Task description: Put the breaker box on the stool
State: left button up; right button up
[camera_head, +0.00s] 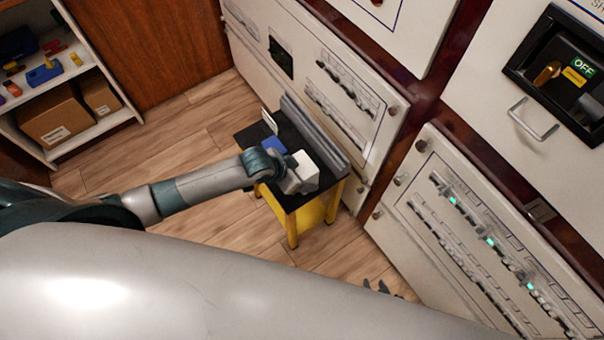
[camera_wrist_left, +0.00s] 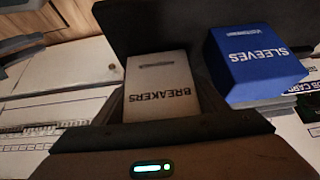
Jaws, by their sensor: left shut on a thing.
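The breaker box (camera_wrist_left: 160,78), a pale box lettered BREAKERS, is between the fingers of my left gripper (camera_wrist_left: 160,115) in the left wrist view. The gripper is shut on it. In the head view my left arm reaches over the stool (camera_head: 292,222), which has yellow legs and a black top; the wrist hides much of the gripper. I cannot tell whether the box touches the stool top. My right gripper (camera_head: 382,288) shows only as dark fingertips at the bottom, apart and empty, above the floor.
A blue box lettered SLEEVES (camera_wrist_left: 255,65) stands just right of the breaker box in the left wrist view, on the stool. White breaker panels (camera_head: 340,90) rise close behind the stool. Shelves (camera_head: 70,90) with cardboard boxes stand at left. The wooden floor between is clear.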

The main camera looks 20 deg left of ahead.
pick_arm(q)
jog(key=o, duration=1.5)
jog(key=shift+f, duration=0.1)
jog(key=shift+c, duration=0.2)
jog(key=v, duration=1.2)
